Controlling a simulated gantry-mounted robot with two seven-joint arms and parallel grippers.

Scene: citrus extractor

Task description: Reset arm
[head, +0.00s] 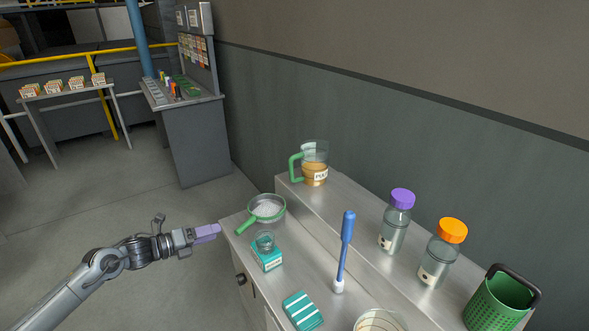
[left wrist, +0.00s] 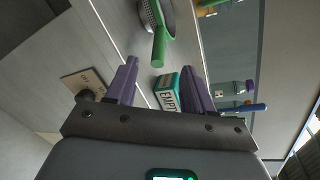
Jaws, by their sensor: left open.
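My left gripper (head: 207,233) has purple fingers and hovers just off the left end of the steel counter (head: 325,240), beside the green-handled strainer (head: 266,208). In the left wrist view its two fingers (left wrist: 158,85) are spread apart with nothing held between them. Beyond the fingertips, the strainer's green handle (left wrist: 160,47) and a teal box (left wrist: 167,88) show, apart from the fingers. In the head view the teal box (head: 267,259) has a small glass on top. My right gripper is not in view.
The counter also holds a pulp jug (head: 314,168), a purple-capped bottle (head: 395,225), an orange-capped bottle (head: 439,260), a blue-handled brush (head: 346,245), a teal striped item (head: 303,311), a bowl (head: 380,321) and a green basket (head: 500,300). Open floor lies left of the counter.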

